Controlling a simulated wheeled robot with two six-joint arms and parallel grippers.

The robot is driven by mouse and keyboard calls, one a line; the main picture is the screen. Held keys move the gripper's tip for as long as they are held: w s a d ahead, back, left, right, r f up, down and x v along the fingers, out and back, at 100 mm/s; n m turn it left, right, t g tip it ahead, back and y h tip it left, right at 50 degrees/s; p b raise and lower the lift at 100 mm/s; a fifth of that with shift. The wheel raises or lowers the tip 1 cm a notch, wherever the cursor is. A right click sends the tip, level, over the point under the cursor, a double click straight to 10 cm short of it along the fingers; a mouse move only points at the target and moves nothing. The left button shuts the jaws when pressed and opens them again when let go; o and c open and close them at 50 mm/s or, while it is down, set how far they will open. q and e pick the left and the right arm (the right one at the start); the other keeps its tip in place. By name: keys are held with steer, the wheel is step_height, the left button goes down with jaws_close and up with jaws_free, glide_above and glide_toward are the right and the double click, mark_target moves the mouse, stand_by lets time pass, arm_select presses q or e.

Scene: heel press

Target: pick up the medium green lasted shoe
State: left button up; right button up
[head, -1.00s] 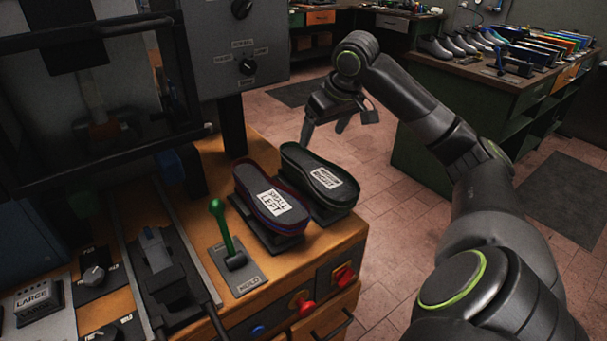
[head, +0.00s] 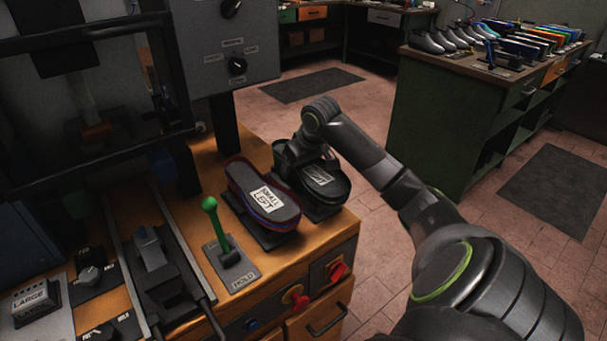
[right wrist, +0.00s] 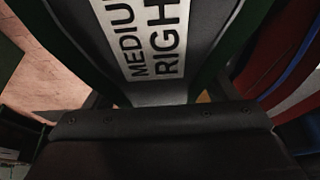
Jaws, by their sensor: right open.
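The medium green lasted shoe (head: 325,185) stands sole up on a dark stand at the right end of the wooden bench. Its white label reads MEDIUM RIGHT in the right wrist view (right wrist: 145,35), where green shows along its edges. My right gripper (head: 300,160) is open over the heel end of this shoe. The fingertips are largely hidden in the head view, and I cannot tell whether they touch the shoe. My left gripper is not in view.
A second shoe (head: 262,197) with red and blue edges stands close on the left, also at the right edge of the wrist view (right wrist: 295,75). A green lever (head: 217,225) is nearer. The press (head: 90,85) rises at left. A shelf bench (head: 440,110) stands far right.

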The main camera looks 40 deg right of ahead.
steer(key=shift+w+f, duration=0.15)
steer(key=shift+f, duration=0.3)
steer(key=shift+r, duration=0.1)
steer(key=c, duration=1.3)
steer(key=shift+o, duration=0.2)
step_height(320, 180, up, 10)
